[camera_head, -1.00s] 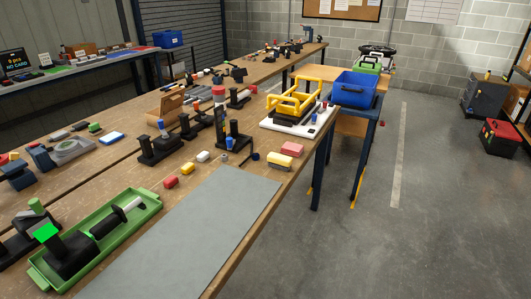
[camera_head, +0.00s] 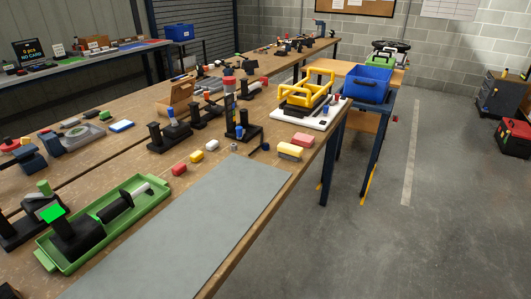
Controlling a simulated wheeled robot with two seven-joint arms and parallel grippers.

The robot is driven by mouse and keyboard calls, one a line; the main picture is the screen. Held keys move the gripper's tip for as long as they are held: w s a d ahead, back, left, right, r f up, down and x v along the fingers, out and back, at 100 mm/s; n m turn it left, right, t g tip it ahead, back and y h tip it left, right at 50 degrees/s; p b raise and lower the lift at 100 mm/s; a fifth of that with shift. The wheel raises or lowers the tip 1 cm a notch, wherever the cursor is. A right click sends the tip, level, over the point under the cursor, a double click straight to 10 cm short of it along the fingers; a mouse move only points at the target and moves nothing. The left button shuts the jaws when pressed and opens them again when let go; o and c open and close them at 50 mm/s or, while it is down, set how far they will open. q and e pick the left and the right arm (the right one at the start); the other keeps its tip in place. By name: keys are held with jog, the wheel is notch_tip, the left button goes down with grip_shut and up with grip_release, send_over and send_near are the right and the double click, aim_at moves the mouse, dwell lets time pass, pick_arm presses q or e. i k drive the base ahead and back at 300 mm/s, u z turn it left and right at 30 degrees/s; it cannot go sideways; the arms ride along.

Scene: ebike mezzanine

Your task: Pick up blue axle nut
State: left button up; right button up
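I cannot tell for certain which thing is the blue axle nut. A small dark blue piece (camera_head: 265,147) lies on the wooden workbench (camera_head: 212,172), just beyond the grey mat (camera_head: 195,225). A small grey-blue piece (camera_head: 234,147) lies to its left. A blue cylinder (camera_head: 239,131) stands upright at a black fixture (camera_head: 250,132) behind them. Neither of my grippers is in view.
A green tray (camera_head: 66,268) with a black tool lies at the front left. Red, yellow and white blocks (camera_head: 196,156) line the mat's far edge. Yellow and pink blocks (camera_head: 289,151) sit near the right edge. A blue bin (camera_head: 366,83) stands beyond. The mat is bare.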

aim_at(264, 145)
jog(key=u, duration=0.05)
jog(key=k, duration=0.45)
jog(key=z, duration=0.55)
jog(key=i, duration=1.35)
jog(key=u, duration=1.15)
jog(key=i, duration=0.75)
jog(key=u, duration=0.85)
